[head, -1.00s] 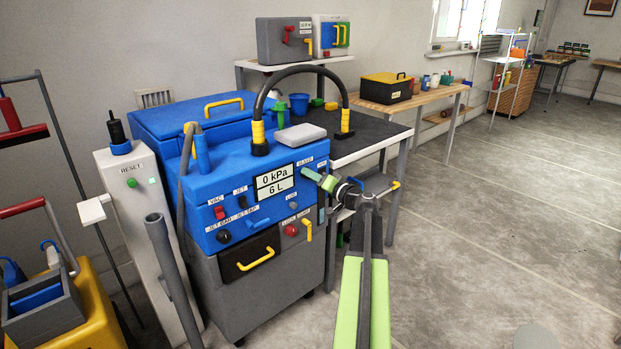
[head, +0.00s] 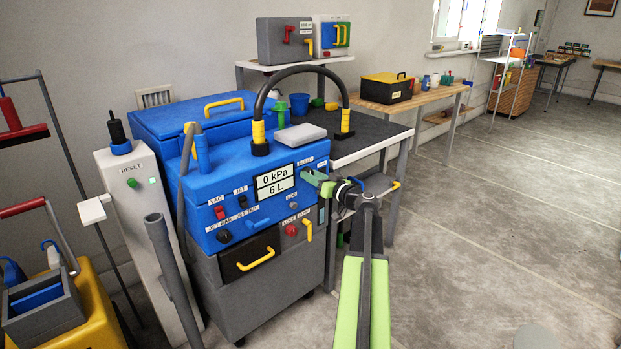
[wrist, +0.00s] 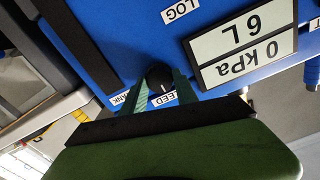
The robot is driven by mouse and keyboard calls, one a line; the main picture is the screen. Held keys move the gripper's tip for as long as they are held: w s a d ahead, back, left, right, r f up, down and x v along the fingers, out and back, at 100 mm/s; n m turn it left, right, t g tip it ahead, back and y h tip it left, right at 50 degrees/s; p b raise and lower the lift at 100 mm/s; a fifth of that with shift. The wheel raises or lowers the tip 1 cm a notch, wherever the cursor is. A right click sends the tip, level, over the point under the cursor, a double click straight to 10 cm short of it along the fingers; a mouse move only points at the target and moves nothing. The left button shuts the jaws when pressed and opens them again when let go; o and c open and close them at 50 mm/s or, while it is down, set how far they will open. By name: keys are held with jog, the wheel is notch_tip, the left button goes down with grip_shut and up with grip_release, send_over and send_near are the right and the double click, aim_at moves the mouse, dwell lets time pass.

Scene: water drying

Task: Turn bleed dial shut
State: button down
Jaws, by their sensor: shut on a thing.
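The bleed dial (wrist: 158,74) is a small black round knob on the blue machine's front panel, seen in the wrist view. My gripper (wrist: 160,88) has its two dark green fingers on either side of the dial and is shut on it. A white label, partly covered and showing "EED", lies beside the dial. In the head view my gripper (head: 316,180) is at the upper right corner of the blue panel (head: 217,240), and it hides the dial there. The display (head: 275,181) reads 0 kPa and 6 L.
Other panel controls sit left and below: a red switch (head: 220,212), a red knob (head: 291,230) and a yellow lever (head: 309,230). A dark-topped table (head: 375,138) stands close behind my gripper. The floor to the right is open.

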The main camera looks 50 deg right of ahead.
dwell(0.3)
jog(key=c, duration=0.9)
grip_release()
jog(key=shift+c, duration=0.2)
jog(key=s+a, duration=0.1)
jog(key=s, duration=1.6)
jog(key=shift+s+a, duration=0.15)
